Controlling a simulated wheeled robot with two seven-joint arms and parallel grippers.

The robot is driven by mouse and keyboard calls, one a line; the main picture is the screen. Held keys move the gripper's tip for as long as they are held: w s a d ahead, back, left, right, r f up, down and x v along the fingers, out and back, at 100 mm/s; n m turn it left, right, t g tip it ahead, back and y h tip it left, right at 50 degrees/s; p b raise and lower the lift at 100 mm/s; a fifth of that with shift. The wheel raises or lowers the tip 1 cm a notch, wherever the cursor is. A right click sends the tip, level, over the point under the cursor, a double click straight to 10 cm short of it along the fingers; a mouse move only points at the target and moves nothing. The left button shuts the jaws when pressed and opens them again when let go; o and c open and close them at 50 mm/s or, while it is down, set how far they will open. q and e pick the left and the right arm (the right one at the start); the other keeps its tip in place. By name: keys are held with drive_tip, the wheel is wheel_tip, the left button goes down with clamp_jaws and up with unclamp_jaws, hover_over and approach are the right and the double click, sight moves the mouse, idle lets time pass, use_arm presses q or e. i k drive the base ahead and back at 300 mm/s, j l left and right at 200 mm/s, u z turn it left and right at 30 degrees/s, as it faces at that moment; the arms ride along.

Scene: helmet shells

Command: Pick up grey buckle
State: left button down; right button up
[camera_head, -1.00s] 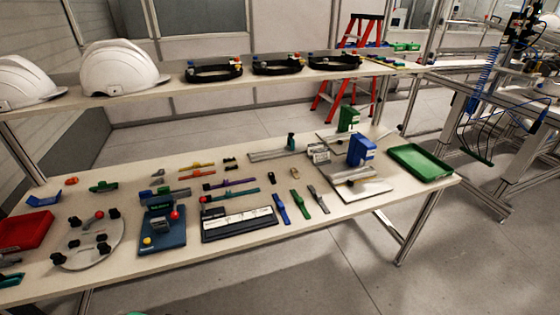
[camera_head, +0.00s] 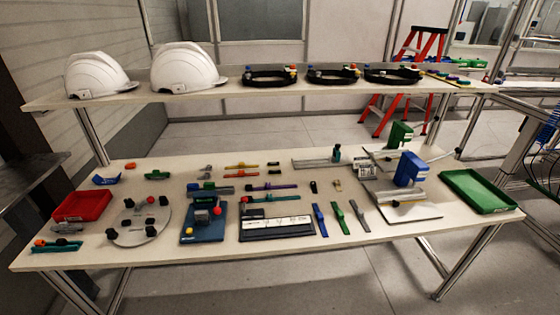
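Neither of my grippers shows in the head view. I cannot tell for certain which small part is the grey buckle. A small grey part (camera_head: 206,168) lies on the left middle of the lower shelf, left of an orange strip. A longer grey strap-like piece (camera_head: 359,215) lies flat at the front, right of a green one (camera_head: 338,217) and a blue one (camera_head: 320,219). Another grey piece (camera_head: 69,227) lies at the front edge of the red tray (camera_head: 83,204). All three appear uncovered.
The white lower shelf (camera_head: 290,253) carries a round plate with black knobs (camera_head: 140,223), a blue fixture (camera_head: 202,234), a black-edged box (camera_head: 277,225), a blue block (camera_head: 411,168) and a green tray (camera_head: 478,190). Above, the upper shelf (camera_head: 215,101) holds white helmets (camera_head: 188,70) and dark rings (camera_head: 270,77).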

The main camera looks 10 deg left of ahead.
sight(203, 215)
drive_tip(key=i+j+u, duration=0.25)
drive_tip(key=u, duration=0.15)
drive_tip(key=i+j+u, duration=0.1)
drive_tip(key=i+u, duration=0.25)
drive_tip(key=i, duration=0.05)
